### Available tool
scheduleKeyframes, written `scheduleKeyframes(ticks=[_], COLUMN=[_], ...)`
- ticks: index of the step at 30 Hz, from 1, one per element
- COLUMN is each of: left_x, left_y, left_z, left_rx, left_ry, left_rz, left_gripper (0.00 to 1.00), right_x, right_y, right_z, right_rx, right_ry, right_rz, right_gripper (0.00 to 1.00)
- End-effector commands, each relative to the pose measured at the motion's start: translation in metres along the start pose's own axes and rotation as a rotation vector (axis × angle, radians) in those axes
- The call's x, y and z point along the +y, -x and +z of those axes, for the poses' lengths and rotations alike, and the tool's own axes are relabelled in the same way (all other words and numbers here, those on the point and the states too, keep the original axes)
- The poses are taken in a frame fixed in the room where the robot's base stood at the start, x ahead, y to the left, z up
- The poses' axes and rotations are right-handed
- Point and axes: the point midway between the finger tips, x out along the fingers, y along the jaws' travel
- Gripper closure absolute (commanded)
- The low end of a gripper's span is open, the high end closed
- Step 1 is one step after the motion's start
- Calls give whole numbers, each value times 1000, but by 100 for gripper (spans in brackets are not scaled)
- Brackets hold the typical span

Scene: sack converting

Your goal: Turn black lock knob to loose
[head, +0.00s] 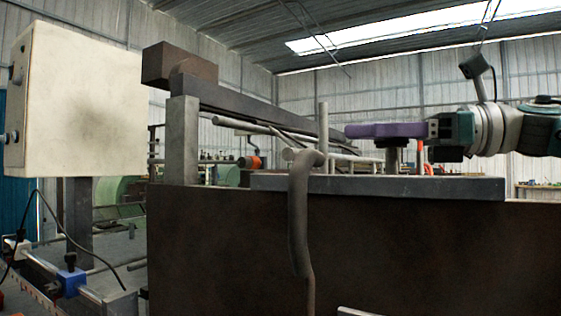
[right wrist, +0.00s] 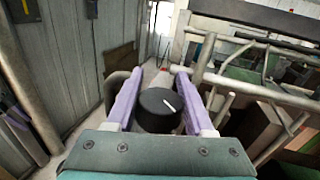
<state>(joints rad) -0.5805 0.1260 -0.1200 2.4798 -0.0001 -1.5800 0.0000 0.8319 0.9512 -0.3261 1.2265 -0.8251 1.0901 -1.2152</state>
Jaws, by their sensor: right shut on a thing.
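The black lock knob (right wrist: 158,112) is a round dark cap with a white line on its top, seen in the right wrist view. The line slants from the knob's middle toward the upper left or lower right; I cannot tell which end is its pointer. In the head view the knob (head: 392,142) sits on a short grey post above a flat metal plate. My right gripper (right wrist: 158,100) has its purple fingers on both sides of the knob and is shut on it. In the head view the right gripper (head: 375,131) reaches in level from the right. My left gripper is not in view.
The grey plate (head: 440,187) lies on top of a large dark panel (head: 220,250). An upright rod (head: 323,130) and a bent grey handle (head: 298,220) stand left of the knob. A pale control box (head: 80,100) is at the far left. Pipes (right wrist: 250,85) run right of the gripper.

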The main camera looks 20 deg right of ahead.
Motion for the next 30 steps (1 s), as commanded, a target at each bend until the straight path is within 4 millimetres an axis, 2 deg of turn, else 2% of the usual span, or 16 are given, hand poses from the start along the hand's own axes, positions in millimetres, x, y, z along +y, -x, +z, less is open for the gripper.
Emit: scheduleKeyframes(ticks=[13, 30], left_x=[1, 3], left_y=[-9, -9], left_z=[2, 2], left_rx=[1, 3], left_ry=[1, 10], left_rz=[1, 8], left_gripper=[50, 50], right_x=[6, 7], right_y=[0, 0], right_z=[1, 0], right_rx=[-11, -10], right_ry=[0, 1], right_rz=[180, 208], right_gripper=[100, 100])
